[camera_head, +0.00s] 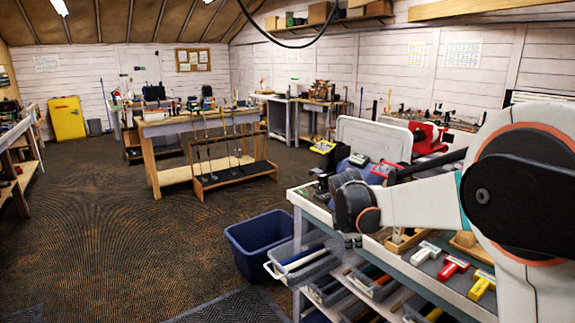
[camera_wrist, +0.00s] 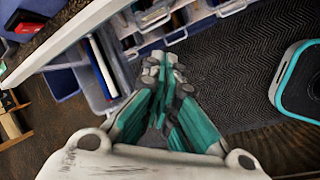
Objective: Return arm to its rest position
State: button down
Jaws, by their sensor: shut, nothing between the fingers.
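My gripper (camera_wrist: 165,68) is in the wrist view, its teal and grey fingers together with nothing between them. It hangs over open floor beside the shelved cart. In the head view my arm reaches in from the right edge and lies across the cart (camera_head: 465,299). There the gripper itself is hidden behind the dark wrist joint. A white, a red and a yellow scraper-like tool lie on the cart's top; the red one (camera_head: 453,267) is in the middle.
A blue bin (camera_head: 262,243) stands on the floor left of the cart. Grey drawers (camera_head: 303,262) stick out from the cart's side. A wooden rack (camera_head: 235,175) with clubs stands before a workbench. The carpet at the left is clear. A teal-edged base part shows at the wrist view's right.

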jog(key=s+d+r+m, duration=0.1)
jog(key=s+r+m, duration=0.5)
jog(key=s, duration=0.4)
jog(key=s+m+t+y, duration=0.2)
jog(key=s+m, duration=0.9)
jog(key=s, duration=1.4)
jog(key=shift+s+f+t+y, duration=0.3)
jog(key=shift+t, duration=0.2)
jog(key=shift+a, duration=0.1)
